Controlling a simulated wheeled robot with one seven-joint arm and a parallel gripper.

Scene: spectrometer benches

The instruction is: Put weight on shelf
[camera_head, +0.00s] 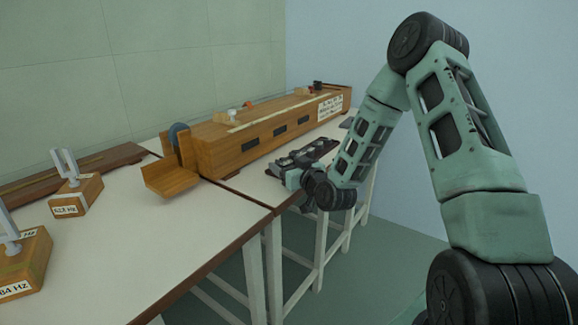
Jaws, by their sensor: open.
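A wooden shelf (170,180) projects from the left end of a long wooden box (235,145), low beside a dark pulley wheel (179,138). The shelf looks empty. My gripper (280,172) is open and low over the table, in front of the long box and to the right of the shelf. Dark and grey small pieces (308,153) sit just beyond my gripper. I cannot tell whether one of them is the weight, as they are small and partly covered by the gripper.
Two wooden blocks with metal tuning forks stand on the left table, one at the back (78,195) and one in front (25,260). A dark wooden strip (100,163) lies behind them. The table's front edge (235,240) runs below the shelf. The left table's middle is clear.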

